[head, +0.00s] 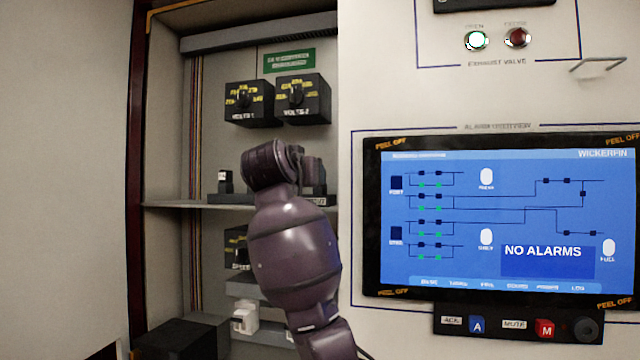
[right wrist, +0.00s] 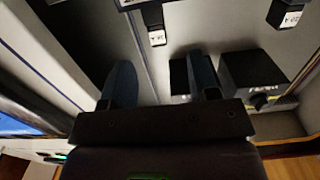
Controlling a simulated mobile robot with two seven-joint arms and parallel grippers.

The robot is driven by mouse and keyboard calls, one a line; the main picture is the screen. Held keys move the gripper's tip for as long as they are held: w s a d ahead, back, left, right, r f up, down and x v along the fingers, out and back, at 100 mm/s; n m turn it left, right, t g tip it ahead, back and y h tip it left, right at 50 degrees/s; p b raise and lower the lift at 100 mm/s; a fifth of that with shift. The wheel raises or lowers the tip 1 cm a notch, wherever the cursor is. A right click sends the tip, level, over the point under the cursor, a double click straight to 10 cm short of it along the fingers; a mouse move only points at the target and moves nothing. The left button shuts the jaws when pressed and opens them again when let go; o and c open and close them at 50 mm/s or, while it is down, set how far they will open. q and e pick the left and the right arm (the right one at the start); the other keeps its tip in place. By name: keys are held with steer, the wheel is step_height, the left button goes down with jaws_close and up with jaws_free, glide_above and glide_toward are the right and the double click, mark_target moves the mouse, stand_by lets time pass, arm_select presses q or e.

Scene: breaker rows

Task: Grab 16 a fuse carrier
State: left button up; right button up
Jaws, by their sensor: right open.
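My right arm rises in front of the open cabinet in the head view and hides its own gripper there. In the right wrist view the right gripper (right wrist: 163,75) is open, its two dark fingers apart with nothing visibly held between them. A small black fuse carrier with a white label (right wrist: 156,37) is beyond the fingertips, apart from them. Another labelled black carrier (right wrist: 288,15) is at the upper right. The labels are too small to read surely. In the head view one labelled black carrier (head: 225,182) stands on the shelf left of my arm. My left gripper is not in view.
Two black VOLTS switch boxes (head: 249,102) hang above the shelf (head: 170,205). Dark blocks (head: 315,176) are partly hidden behind my arm. A white device (head: 244,317) sits lower. The alarm panel (head: 500,220) is right of the opening. Black boxes (right wrist: 250,75) lie beside the right finger.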

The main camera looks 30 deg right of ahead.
steer(key=x, duration=0.4)
steer(key=shift+w+d+p, duration=0.1)
steer(key=shift+d+p, duration=0.05)
steer(key=shift+p, duration=0.25)
steer(key=p+x, duration=0.2)
steer(key=x, duration=0.2)
steer(key=shift+d+r, duration=0.2)
steer(key=shift+d, duration=0.15)
steer(key=shift+w+d+f, duration=0.1)
steer(key=shift+w+d, duration=0.2)
steer(key=shift+w, duration=0.05)
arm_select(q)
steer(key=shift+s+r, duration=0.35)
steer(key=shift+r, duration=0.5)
arm_select(e)
steer(key=shift+c, duration=0.4)
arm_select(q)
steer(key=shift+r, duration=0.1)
arm_select(e)
steer(key=c, duration=0.9)
steer(key=shift+c, duration=0.2)
